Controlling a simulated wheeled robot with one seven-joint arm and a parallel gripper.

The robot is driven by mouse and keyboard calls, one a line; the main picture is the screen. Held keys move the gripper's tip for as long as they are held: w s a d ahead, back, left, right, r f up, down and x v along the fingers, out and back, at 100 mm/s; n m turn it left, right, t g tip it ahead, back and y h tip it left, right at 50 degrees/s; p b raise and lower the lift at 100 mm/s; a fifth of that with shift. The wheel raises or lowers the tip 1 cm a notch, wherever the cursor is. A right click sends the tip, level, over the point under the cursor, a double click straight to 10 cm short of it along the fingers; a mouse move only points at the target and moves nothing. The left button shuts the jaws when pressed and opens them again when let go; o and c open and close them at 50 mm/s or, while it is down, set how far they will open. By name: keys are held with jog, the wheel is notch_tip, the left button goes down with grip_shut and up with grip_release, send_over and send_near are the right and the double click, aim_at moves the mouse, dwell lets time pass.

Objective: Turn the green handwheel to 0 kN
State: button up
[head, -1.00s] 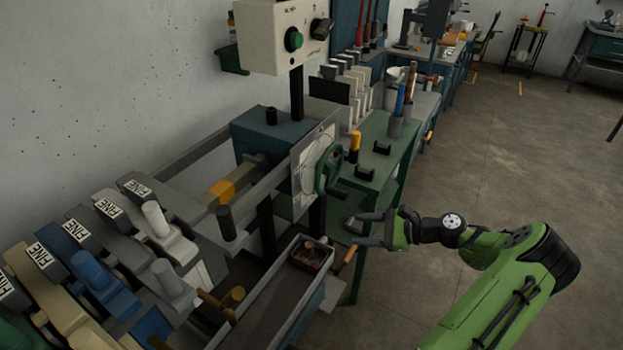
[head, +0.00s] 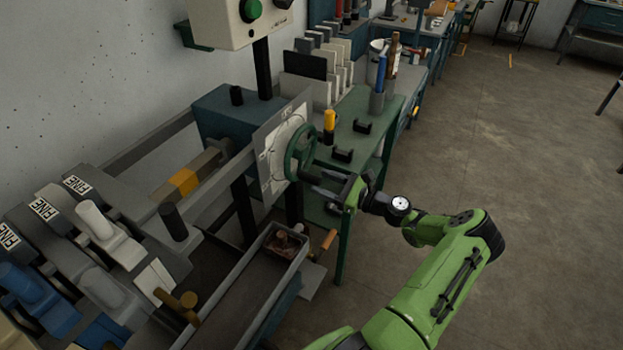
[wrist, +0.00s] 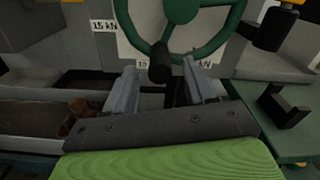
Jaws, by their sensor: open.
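The green handwheel (head: 301,152) stands upright in front of a pale dial plate (head: 272,150) on the blue machine. In the wrist view the handwheel (wrist: 181,25) fills the top middle, with a black knob (wrist: 160,64) at its lower rim. A "15 kN" label (wrist: 104,26) shows at upper left; two lower labels are partly hidden by the rim and my finger. My gripper (head: 312,182) is open, just below and right of the wheel. In the wrist view my gripper (wrist: 160,85) has its fingers on either side of the knob, which looks a little beyond the tips; contact cannot be told.
A green bench (head: 362,135) with black blocks and a yellow-topped cylinder (head: 329,122) stands just behind the wheel. A long grey trough (head: 240,305) lies below left. A control box with a green button (head: 250,10) hangs above. Open floor lies to the right.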

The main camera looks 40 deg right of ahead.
aim_at(301, 175)
jog(key=x, duration=0.4)
jog(key=shift+w, duration=0.25)
grip_shut()
